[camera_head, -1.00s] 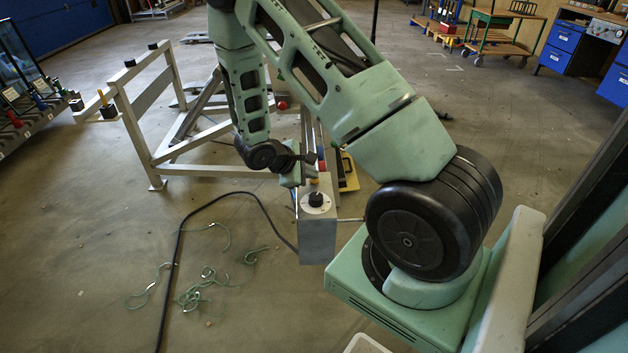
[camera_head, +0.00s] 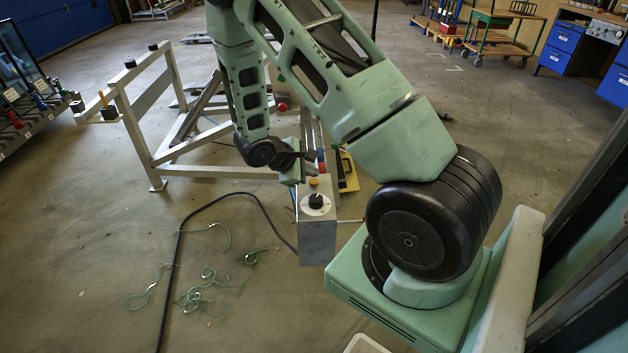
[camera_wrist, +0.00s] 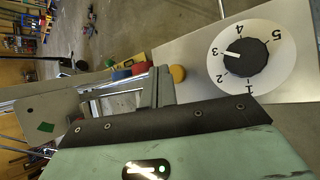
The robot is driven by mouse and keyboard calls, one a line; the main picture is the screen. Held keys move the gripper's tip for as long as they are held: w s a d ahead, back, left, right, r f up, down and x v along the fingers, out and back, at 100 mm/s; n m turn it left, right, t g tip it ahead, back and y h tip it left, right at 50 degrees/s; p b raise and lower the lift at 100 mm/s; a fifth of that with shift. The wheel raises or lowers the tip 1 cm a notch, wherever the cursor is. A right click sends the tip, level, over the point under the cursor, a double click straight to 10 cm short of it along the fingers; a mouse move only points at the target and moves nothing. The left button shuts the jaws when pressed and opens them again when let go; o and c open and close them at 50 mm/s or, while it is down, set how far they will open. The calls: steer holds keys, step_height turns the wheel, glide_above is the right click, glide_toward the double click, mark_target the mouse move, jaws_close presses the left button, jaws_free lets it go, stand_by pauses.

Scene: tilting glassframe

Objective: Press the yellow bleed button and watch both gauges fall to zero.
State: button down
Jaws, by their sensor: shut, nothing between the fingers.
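The yellow button (camera_head: 313,181) sits on the top of a grey control box (camera_head: 318,238), behind a black dial (camera_head: 316,201). In the wrist view the yellow button (camera_wrist: 177,74) is just right of the fingertips, beside the dial (camera_wrist: 243,58), whose white plate is numbered. My gripper (camera_head: 308,156) is at the far end of the box top; its fingers (camera_wrist: 160,82) are shut and empty. The fingertips look close beside the button, not over it; I cannot tell whether they touch it. No gauge can be made out in either view.
A red button (camera_wrist: 141,68) and a blue one (camera_wrist: 121,74) stand left of the fingers in the wrist view. A pale metal frame (camera_head: 140,130) stands at left. A black cable (camera_head: 178,250) and green cord (camera_head: 205,285) lie on the floor.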

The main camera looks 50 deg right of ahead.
mark_target(310, 183)
steer(key=shift+r+p, duration=1.75)
steer(key=shift+r, duration=0.8)
steer(key=shift+f, duration=0.1)
steer(key=a+r+y+p, duration=0.25)
steer(key=a+r, duration=0.45)
steer(key=a, duration=0.5)
steer(key=s+a+r+y+p, duration=0.1)
steer(key=s+a+r+y, duration=0.1)
steer(key=s+a+r, duration=0.3)
steer(key=s+a+r+n+t+y+p, duration=0.1)
steer(key=s+a+r, duration=0.4)
steer(key=a, duration=0.8)
steer(key=s+a+r+t+y+p, duration=0.1)
steer(key=s+a+r+y, duration=0.3)
steer(key=a, duration=0.5)
steer(key=s+r, duration=0.2)
steer(key=s, duration=0.1)
steer(key=shift+s+a, duration=0.25)
steer(key=shift+d, duration=0.1)
